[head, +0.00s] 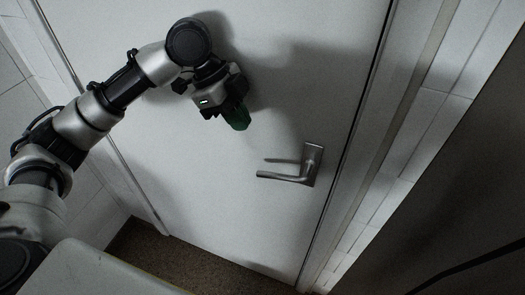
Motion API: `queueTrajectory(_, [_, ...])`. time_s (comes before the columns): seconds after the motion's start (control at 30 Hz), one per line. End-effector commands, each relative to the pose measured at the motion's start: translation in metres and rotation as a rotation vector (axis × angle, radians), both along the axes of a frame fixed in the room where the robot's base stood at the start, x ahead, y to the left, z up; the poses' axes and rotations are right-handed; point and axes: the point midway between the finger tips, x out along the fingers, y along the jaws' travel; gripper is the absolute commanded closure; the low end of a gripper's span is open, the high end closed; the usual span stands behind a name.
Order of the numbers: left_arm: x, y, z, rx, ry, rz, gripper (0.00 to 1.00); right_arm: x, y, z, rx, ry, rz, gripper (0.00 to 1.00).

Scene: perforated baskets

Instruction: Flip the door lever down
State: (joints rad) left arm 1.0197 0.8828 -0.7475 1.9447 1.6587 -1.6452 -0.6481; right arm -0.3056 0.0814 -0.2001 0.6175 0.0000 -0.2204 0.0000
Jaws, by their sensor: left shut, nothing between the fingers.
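The door lever (282,177) is a grey metal handle on a rectangular plate (313,163) near the right edge of the white door (200,160). It points left from the plate and looks roughly level. My right gripper is not in view.
The door is closed in its frame (375,130). White tiled wall (425,110) lies to the right, and a dark area fills the lower right. Brown speckled floor (205,265) shows below. The space around the lever is clear.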

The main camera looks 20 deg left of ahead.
Motion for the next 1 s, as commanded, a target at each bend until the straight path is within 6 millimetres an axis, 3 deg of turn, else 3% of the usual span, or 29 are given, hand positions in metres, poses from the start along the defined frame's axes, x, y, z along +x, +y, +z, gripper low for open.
queueTrajectory(0.17, [-0.001,-0.011,-0.02,0.0,0.005,-0.003,1.0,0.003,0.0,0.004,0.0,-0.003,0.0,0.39])
queueTrajectory(0.6, [0.001,-0.052,-0.098,-0.001,0.003,-0.001,1.0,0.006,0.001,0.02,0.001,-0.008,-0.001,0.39])
queueTrajectory(0.8, [0.003,-0.061,-0.117,0.0,0.001,0.0,1.0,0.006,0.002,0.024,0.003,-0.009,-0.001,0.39])
queueTrajectory(1.0, [0.003,-0.063,-0.122,0.0,-0.001,0.0,1.0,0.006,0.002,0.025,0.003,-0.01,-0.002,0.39])
